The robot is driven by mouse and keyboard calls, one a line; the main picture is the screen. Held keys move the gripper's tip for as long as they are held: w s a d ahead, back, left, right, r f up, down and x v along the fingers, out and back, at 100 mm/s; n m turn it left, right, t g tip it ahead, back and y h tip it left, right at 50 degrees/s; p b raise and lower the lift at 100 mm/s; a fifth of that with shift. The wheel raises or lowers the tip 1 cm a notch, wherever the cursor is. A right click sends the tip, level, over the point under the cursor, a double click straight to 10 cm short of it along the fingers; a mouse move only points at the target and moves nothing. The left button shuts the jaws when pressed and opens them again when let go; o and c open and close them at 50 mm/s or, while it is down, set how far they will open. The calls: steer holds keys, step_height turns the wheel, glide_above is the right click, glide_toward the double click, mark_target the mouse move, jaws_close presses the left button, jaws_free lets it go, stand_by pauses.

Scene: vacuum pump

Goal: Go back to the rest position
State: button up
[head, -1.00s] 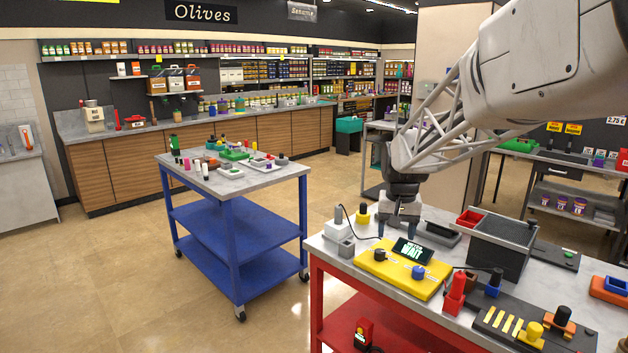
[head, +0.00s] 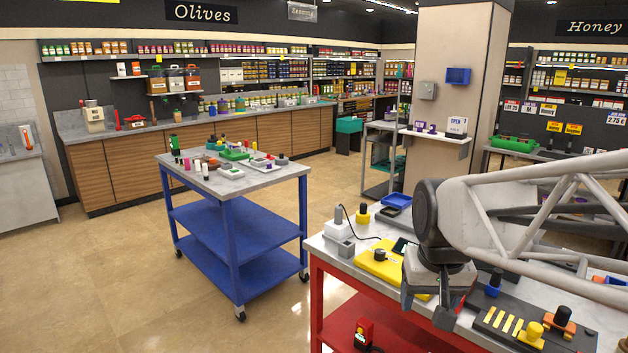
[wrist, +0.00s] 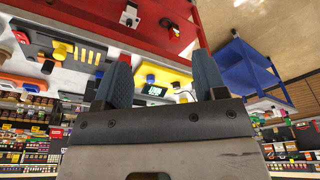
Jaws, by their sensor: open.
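My gripper (head: 427,305) is in the lower right of the head view, in front of the red table's worktop (head: 325,247). Its fingers are apart, with nothing seen between them. In the wrist view, which looks upside down, the two blue-grey fingers of my gripper (wrist: 160,80) stand apart. Past them are the worktop and the yellow box (wrist: 150,74) with its small lit display. In the head view my gripper and arm hide part of the yellow box (head: 375,265) and much of the worktop's right side.
A blue cart (head: 228,235) with small items on its top stands left of the red table, with bare floor between. A black-and-yellow panel (head: 500,325) and red tool (head: 458,304) lie near the worktop's front. A pillar (head: 460,60) stands behind.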

steer(key=s+f, duration=0.3)
steer(key=s, duration=0.8)
steer(key=shift+a+f+n, duration=0.15)
steer(key=shift+f+n, duration=0.05)
steer(key=shift+n, duration=0.1)
